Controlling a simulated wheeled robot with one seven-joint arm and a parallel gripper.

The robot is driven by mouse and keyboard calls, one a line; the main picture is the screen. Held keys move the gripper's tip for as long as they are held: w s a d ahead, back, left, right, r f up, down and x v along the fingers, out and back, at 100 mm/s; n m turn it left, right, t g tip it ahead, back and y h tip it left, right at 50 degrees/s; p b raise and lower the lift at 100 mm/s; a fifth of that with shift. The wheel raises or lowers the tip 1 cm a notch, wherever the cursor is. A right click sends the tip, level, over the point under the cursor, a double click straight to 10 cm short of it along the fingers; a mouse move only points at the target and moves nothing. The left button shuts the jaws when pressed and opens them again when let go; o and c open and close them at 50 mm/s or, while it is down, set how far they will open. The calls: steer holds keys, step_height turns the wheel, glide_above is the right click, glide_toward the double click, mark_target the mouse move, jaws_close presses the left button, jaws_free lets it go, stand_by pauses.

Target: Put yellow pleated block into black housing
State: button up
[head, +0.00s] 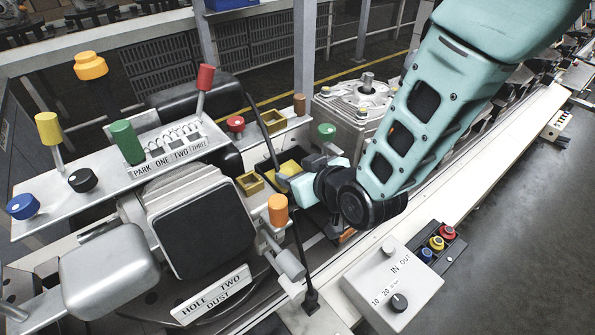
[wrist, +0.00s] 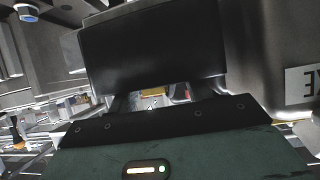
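My gripper (head: 298,176) is low over the middle of the line in the head view, pointing left and down from the teal arm. Its fingers are small there and partly hidden by the wrist, so their opening is unclear. A yellow piece (head: 289,167) shows right beside the fingertips. I cannot make out pleats on it or tell whether the fingers touch it. In the wrist view a yellow patch (wrist: 152,91) shows in a narrow gap below a large black panel. A dark recessed area (head: 265,168), possibly the black housing, lies around the yellow piece.
An orange-capped post (head: 278,211) and a thin black rod stand close in front. A lever panel (head: 170,150) is left, a grey motor casing (head: 352,112) behind, and a white control box (head: 392,283) front right.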

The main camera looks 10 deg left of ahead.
steer(key=shift+r, duration=0.2)
steer(key=shift+s+d, duration=0.2)
steer(key=b+v, duration=0.9)
steer(key=v, duration=0.2)
steer(key=shift+r, duration=0.2)
steer(key=shift+s+d, duration=0.1)
steer(key=shift+s, duration=0.05)
